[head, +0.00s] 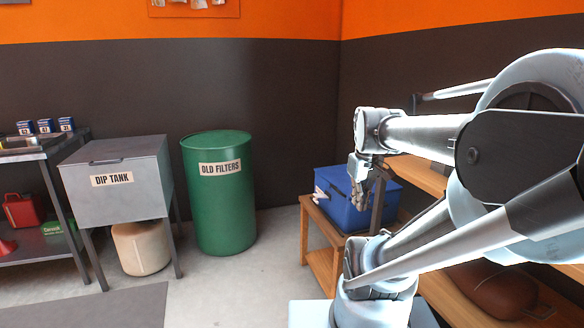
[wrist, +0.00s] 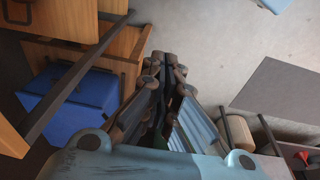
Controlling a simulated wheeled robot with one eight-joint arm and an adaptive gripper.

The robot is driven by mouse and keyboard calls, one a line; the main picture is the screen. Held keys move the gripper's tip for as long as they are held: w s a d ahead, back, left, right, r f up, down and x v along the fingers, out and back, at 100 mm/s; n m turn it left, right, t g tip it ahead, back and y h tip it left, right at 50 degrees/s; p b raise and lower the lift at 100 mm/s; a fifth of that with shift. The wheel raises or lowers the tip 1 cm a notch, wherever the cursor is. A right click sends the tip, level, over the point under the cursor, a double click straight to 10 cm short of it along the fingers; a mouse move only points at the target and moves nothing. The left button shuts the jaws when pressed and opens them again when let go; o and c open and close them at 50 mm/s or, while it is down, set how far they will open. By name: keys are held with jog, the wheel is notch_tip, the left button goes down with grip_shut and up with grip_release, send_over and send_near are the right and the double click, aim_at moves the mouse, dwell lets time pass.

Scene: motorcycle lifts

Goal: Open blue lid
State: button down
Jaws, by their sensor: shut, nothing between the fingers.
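The blue box (head: 345,211) stands on a low wooden bench in the head view, and its blue lid (head: 332,176) appears to lie closed on top. My gripper (head: 383,204) covers part of the box in that view. The box also shows at the left of the wrist view (wrist: 60,122), partly behind a dark bar. My gripper in the wrist view (wrist: 166,58) is shut and empty, with its fingers together. It is to the right of the box there and appears apart from it. I cannot tell the exact gap to the lid.
The wooden bench (head: 318,238) has a dark upright post and shelves to its right. A green drum (head: 222,205) and a grey dip tank (head: 115,190) stand to the left. The floor between the drum and the bench is clear.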

jog(key=s+a+f+m, duration=0.1)
jog(key=s+f+m, duration=0.2)
jog(key=s+f, duration=0.5)
jog(key=w+r+n+h, duration=0.1)
jog(key=w+r+n, duration=0.1)
jog(key=w+n, duration=0.35)
jog(key=w+r+n+h, duration=0.1)
jog(key=w+r+n, duration=0.1)
jog(key=w, duration=0.6)
jog(key=w+r+n+h, duration=0.1)
jog(key=w+r+n, duration=0.1)
jog(key=w+n, duration=0.35)
jog(key=w+a+f+n+h, duration=0.1)
jog(key=w+a+f+n, duration=0.25)
jog(key=w, duration=0.35)
jog(key=w+a+f+n+h, duration=0.2)
jog(key=w+a, duration=0.2)
jog(key=w, duration=0.3)
jog(key=w+a+f+n+h, duration=0.1)
jog(key=w+a+f+n, duration=0.25)
jog(key=w, duration=0.45)
jog(key=w+d+f, duration=0.2)
jog(key=d+f, duration=0.2)
jog(key=d, duration=0.3)
jog(key=shift+w+t, duration=0.2)
jog(key=shift+t, duration=0.2)
jog(key=shift+r, duration=0.15)
